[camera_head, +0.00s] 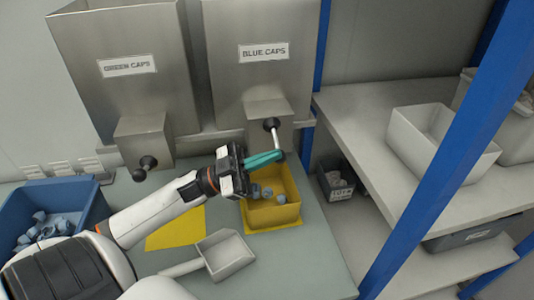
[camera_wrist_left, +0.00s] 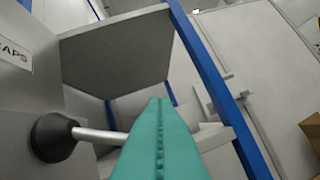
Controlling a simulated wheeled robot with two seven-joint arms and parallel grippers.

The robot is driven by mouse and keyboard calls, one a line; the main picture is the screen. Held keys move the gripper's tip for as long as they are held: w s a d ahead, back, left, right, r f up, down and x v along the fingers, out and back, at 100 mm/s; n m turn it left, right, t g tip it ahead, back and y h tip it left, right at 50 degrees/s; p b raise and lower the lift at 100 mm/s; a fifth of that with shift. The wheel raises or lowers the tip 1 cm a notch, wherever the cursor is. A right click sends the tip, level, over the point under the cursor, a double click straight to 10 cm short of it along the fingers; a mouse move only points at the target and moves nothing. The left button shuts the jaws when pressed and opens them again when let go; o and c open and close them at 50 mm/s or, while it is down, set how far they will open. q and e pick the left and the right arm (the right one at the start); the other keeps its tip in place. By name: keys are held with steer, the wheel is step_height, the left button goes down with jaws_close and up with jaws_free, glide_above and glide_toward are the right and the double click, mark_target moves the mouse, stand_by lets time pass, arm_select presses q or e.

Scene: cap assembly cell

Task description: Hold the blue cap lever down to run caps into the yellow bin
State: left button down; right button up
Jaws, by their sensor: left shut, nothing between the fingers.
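The blue cap lever (camera_head: 275,135) sticks out from the front of the steel hopper labelled BLUE CAPS (camera_head: 263,75). It has a black knob and a pale rod. My left gripper (camera_head: 264,159) is shut and empty, its teal fingers at the outer end of the rod. In the left wrist view the lever's rod (camera_wrist_left: 98,134) runs from the black knob to behind the teal fingers (camera_wrist_left: 159,135); whether they touch is unclear. My right gripper is out of view.
A GREEN CAPS hopper (camera_head: 126,68) with its own lever (camera_head: 144,168) stands at left. A blue bin (camera_head: 85,202) of caps, a yellow mat (camera_head: 176,229) and a scoop (camera_head: 226,255) lie around my arm. A blue post (camera_head: 435,150) and shelves with a white tray (camera_head: 441,145) stand at right.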

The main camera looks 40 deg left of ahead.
arm_select(q)
steer(key=shift+f, duration=0.15)
stand_by(0.4)
steer(key=b+v, duration=0.1)
steer(key=v, duration=0.6)
steer(key=shift+a+b, duration=0.15)
steer(key=shift+b, duration=0.25)
steer(key=shift+s+f, duration=0.15)
stand_by(0.5)
